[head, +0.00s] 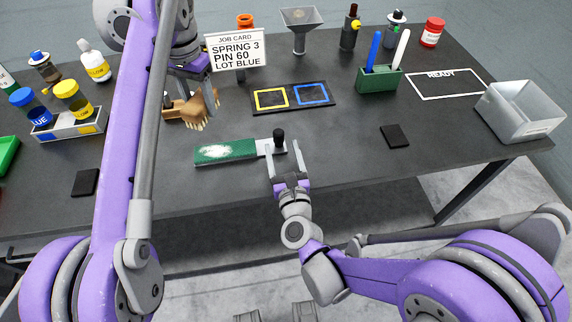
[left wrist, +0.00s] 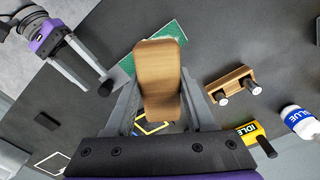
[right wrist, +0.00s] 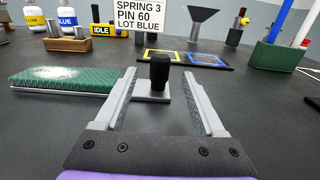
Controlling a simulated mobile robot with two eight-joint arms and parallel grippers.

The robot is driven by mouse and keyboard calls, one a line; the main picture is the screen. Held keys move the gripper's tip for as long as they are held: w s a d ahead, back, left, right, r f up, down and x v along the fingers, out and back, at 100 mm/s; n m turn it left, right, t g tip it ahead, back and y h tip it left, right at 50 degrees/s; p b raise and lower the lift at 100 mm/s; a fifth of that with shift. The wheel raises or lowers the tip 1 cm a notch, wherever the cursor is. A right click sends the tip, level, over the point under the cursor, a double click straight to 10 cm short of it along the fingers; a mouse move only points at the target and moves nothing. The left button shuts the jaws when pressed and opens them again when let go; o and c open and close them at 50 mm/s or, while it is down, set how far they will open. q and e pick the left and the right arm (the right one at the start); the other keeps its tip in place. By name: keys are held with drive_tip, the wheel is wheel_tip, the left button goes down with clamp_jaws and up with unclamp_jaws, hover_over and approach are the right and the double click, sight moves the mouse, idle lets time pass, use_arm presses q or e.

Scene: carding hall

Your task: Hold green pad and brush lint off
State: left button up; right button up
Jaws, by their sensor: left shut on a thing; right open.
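The green pad (head: 228,153) lies flat on the dark table with a white lint patch on its top; it also shows in the right wrist view (right wrist: 95,79). A grey plate with a black upright knob (head: 279,137) is at its right end. My right gripper (head: 283,158) is open, its fingers on either side of the knob (right wrist: 160,72), with visible gaps. My left gripper (head: 200,82) is shut on the wooden brush (left wrist: 158,80). The brush, bristles showing (head: 199,113), is held behind the pad, apart from it, near the wooden rest (left wrist: 232,84).
The job card (head: 237,50) stands behind. A board with yellow and blue squares (head: 292,97) lies behind the knob. A green holder (head: 379,80) with pens and a grey bin (head: 520,110) are to the right. A bottle tray (head: 68,131) is at left. Table right of the pad is mostly clear.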

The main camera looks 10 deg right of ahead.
sight(280, 139)
drive_tip(key=shift+w, duration=2.8)
drive_tip(key=shift+c, duration=0.4)
clamp_jaws()
idle(0.3)
idle(1.6)
